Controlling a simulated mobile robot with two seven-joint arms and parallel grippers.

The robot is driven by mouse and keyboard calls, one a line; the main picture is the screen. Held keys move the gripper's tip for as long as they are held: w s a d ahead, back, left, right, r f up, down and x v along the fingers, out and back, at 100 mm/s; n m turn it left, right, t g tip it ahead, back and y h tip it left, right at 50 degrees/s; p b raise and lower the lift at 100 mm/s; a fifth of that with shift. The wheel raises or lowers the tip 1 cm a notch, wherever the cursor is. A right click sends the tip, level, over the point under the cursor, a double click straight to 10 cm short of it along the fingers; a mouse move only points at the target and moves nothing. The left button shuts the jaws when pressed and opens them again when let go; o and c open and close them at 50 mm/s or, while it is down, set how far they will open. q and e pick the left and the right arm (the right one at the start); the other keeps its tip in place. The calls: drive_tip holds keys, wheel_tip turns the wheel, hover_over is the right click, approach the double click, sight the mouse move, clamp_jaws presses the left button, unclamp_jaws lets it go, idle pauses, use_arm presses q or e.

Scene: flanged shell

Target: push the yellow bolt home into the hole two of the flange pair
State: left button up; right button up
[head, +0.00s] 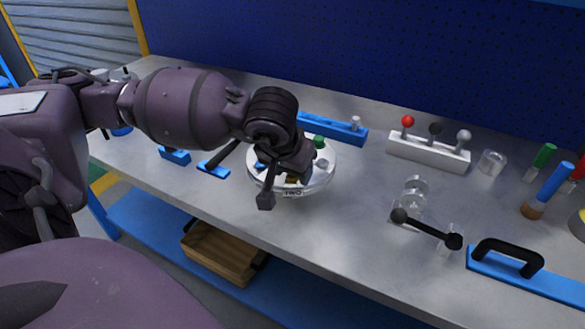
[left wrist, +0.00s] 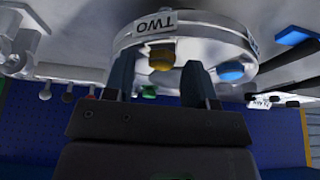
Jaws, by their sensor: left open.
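The flange pair (head: 325,178) is a pale, round shell on the bench, with a label reading TWO on its front rim. In the left wrist view the flange (left wrist: 205,20) appears upside down with the same label (left wrist: 155,22). The yellow bolt (left wrist: 161,56) sits at the flange beside that label; its shank is hidden. In the head view only a sliver of it shows under my gripper. My left gripper (left wrist: 160,78) is open, its fingers on either side of the yellow bolt's head, with no clear contact visible. My right gripper is not in view.
A green bolt (head: 319,141) and a blue bolt (left wrist: 230,72) are also on the flange. A white block with knobbed levers (head: 430,150) stands behind right. A black ball-ended bar (head: 427,229) and a blue-based handle (head: 520,275) lie right. Bench between is clear.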

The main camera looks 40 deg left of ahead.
use_arm(q)
drive_tip(key=v, duration=0.3)
drive_tip(key=shift+a+r+p, duration=0.15)
drive_tip(key=shift+r+p, duration=0.05)
drive_tip(key=shift+p, duration=0.2)
drive_tip(key=p+v, duration=0.1)
drive_tip(key=v, duration=0.6)
drive_tip(key=shift+s+r, duration=0.2)
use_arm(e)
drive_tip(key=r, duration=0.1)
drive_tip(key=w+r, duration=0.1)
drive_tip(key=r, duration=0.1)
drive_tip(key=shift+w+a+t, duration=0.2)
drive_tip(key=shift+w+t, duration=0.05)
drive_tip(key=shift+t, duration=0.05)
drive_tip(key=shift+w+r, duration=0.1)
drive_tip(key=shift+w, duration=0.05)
